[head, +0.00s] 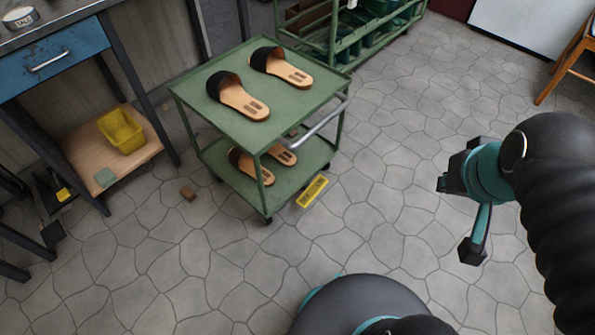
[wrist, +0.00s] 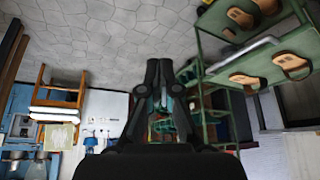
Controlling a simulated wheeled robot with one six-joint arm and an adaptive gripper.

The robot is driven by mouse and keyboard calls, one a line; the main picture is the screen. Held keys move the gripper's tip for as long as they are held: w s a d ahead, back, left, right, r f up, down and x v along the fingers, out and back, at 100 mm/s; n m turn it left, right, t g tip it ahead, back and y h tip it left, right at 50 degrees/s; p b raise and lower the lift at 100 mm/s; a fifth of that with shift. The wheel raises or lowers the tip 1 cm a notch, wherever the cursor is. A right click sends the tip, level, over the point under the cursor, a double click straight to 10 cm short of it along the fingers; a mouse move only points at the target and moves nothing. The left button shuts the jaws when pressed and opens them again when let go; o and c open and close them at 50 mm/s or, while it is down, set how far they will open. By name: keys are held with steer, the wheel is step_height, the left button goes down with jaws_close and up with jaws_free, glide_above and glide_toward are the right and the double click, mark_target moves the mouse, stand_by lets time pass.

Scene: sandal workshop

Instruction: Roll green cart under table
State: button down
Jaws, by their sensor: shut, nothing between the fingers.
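The green cart (head: 215,125) stands upright on the stone floor left of centre in the head view. It has two shelves, a metal handle (head: 322,121) on its right side and small casters. Two black-strapped sandals (head: 240,98) lie on its top, and two more (head: 250,166) on its lower shelf. The workbench table (head: 52,52) with a blue drawer is to its left, and the cart is beside it, not under it. My gripper (wrist: 160,72) is shut and empty, well apart from the cart, which also shows upper right in the wrist view (wrist: 262,68).
A low shelf with a yellow bin (head: 121,131) sits under the workbench. A small brown block (head: 187,193) and a yellow floor label (head: 312,191) lie near the cart. A green rack (head: 330,45) stands behind it. The floor right of the cart is clear.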

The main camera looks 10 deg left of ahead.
steer(key=c, duration=1.4)
jaws_free()
steer(key=shift+f, duration=0.15)
steer(key=o, duration=0.3)
steer(key=w+d+f+g, duration=0.1)
steer(key=w+f+g, duration=0.1)
steer(key=f, duration=0.3)
steer(key=shift+w+f+m+b, duration=0.2)
steer(key=shift+w+m+b, duration=0.1)
steer(key=shift+w+b, duration=0.2)
steer(key=n+g+y+b, duration=0.2)
steer(key=g+y, duration=0.6)
steer(key=y, duration=0.8)
glide_toward(323, 120)
steer(key=x, duration=0.6)
steer(key=f+x, duration=0.1)
steer(key=x, duration=0.3)
jaws_close()
